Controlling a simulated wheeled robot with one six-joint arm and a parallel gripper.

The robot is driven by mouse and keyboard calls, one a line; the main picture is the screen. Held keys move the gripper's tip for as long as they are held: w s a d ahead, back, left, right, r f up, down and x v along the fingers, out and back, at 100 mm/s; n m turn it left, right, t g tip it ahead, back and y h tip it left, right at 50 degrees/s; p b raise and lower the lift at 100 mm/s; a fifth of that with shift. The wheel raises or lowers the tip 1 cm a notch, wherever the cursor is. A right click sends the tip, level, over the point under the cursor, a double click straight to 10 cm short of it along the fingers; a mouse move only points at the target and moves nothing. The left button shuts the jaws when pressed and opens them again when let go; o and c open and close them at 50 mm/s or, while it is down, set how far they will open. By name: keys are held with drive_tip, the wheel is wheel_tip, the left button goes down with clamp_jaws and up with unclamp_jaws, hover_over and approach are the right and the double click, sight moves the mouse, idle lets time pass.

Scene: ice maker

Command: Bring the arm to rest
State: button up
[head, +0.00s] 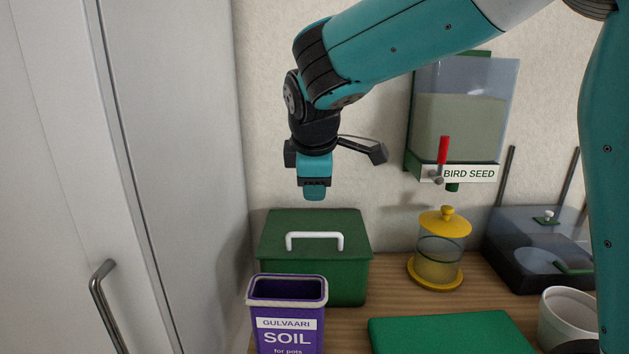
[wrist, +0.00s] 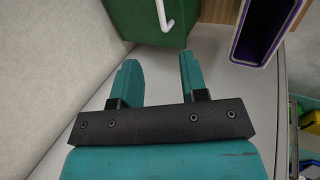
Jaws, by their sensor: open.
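My gripper (head: 314,190) hangs from the teal arm in the head view, pointing down above the green box with a white handle (head: 313,270). In the wrist view its two teal fingers (wrist: 158,80) are apart with nothing between them. The green box (wrist: 130,18) shows beyond the fingertips there, and the gripper touches nothing that I can see.
A purple soil box (head: 288,318) stands in front of the green box. A yellow-lidded jar (head: 439,255), a green board (head: 450,334) and a white pot (head: 566,312) are to the right. A bird seed dispenser (head: 464,110) hangs on the wall. A cabinet (head: 172,160) borders the left.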

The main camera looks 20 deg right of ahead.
idle(0.4)
drive_tip(key=s+a+f+m+g+y, duration=0.1)
drive_tip(key=s+a+m+y, duration=0.1)
drive_tip(key=s, duration=0.6)
drive_tip(key=s+a+f+m+g+y, duration=0.2)
drive_tip(key=s+a, duration=0.1)
drive_tip(key=s, duration=0.6)
drive_tip(key=s+a+f+m+g+y, duration=0.1)
drive_tip(key=s+a+m+y, duration=0.1)
drive_tip(key=s, duration=0.7)
drive_tip(key=shift+s+a+f+g, duration=0.2)
drive_tip(key=shift+a+f+g, duration=0.2)
drive_tip(key=shift+a, duration=0.4)
